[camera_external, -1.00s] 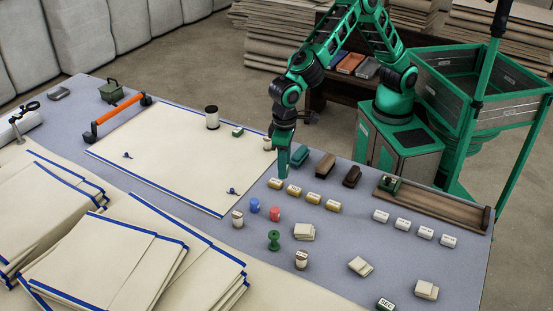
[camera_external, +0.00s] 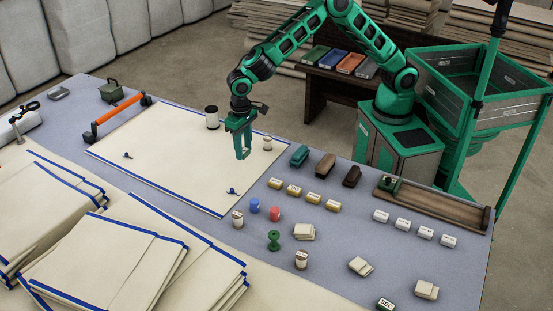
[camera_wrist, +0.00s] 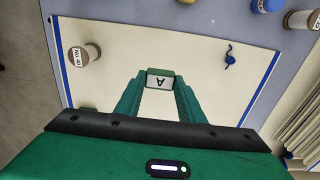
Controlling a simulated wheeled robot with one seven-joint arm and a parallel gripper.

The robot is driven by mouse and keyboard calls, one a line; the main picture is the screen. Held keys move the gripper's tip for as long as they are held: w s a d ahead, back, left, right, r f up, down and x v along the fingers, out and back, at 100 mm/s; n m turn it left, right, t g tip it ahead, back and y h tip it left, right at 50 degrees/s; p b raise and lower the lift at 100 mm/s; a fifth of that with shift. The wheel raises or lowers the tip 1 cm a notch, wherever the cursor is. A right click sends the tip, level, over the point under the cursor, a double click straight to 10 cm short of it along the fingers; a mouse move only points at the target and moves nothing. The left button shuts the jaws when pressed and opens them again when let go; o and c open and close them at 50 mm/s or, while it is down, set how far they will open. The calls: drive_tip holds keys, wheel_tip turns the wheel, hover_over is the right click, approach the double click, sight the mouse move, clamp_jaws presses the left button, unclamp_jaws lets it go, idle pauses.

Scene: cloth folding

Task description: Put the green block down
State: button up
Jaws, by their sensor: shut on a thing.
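My gripper (camera_external: 243,152) is over the right part of the blue-edged cream cloth (camera_external: 165,150), pointing down. In the wrist view its two green fingers are shut on the green block (camera_wrist: 160,79), which shows a pale face marked "A" between the fingertips. The cloth (camera_wrist: 200,45) lies below it. In the external view the block is too small and too covered by the fingers to make out. I cannot tell whether the block touches the cloth.
Blue pins (camera_external: 232,191) lie on the cloth. Several coloured blocks, like the teal one (camera_external: 299,155), stand to the right. The cloth's middle is clear.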

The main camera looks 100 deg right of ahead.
sight(240, 165)
drive_tip(key=shift+w+d+f, duration=0.65)
drive_tip(key=shift+d+f, duration=0.05)
drive_tip(key=shift+d, duration=0.25)
drive_tip(key=shift+f, duration=2)
drive_tip(key=o, duration=1)
